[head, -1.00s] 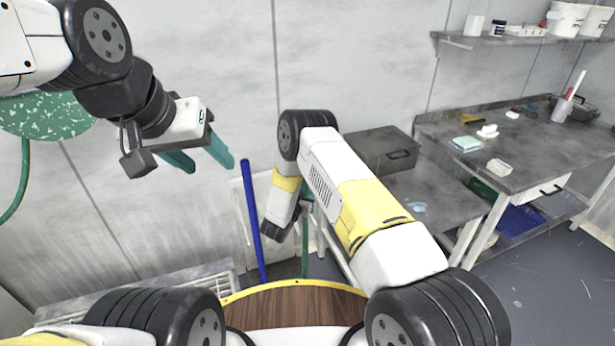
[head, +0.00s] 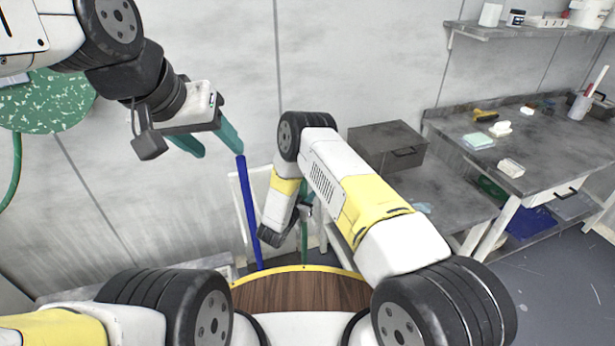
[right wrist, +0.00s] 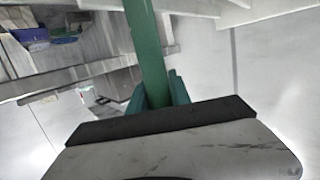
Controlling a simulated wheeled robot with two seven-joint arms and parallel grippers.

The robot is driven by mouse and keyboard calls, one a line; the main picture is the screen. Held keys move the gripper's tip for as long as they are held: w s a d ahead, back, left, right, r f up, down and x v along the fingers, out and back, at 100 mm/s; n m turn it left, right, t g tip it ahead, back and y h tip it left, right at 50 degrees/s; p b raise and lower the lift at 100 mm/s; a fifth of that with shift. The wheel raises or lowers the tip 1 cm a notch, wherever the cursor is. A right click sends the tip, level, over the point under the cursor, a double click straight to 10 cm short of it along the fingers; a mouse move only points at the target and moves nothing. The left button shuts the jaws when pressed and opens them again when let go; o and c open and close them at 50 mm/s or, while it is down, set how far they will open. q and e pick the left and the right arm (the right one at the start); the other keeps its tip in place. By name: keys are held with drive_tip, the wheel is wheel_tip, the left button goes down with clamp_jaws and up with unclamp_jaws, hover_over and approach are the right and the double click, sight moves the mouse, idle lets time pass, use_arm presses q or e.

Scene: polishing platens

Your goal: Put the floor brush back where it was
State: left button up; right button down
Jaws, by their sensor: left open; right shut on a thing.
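A green handle (right wrist: 150,50), seemingly the floor brush's, runs between the teal fingers of my right gripper (right wrist: 157,90) in the right wrist view. The gripper is shut on it. No brush head can be made out. In the head view, a short piece of the green handle (head: 304,236) shows beside my right forearm, which hides most of that gripper. My left gripper (head: 221,153) is open and empty, high at the left in front of the wall, close to the top of a blue pole (head: 248,212) in the picture.
A grey lidded box (head: 388,150) stands on a low bench right of my right arm. A grey worktable (head: 535,140) with small items fills the right, under a wall shelf (head: 530,35). A green speckled disc (head: 45,100) is at the left wall. Open floor (head: 545,285) lies at lower right.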

drive_tip(key=c, duration=1.2)
unclamp_jaws()
drive_tip(key=shift+f, duration=0.1)
drive_tip(key=v, duration=1.2)
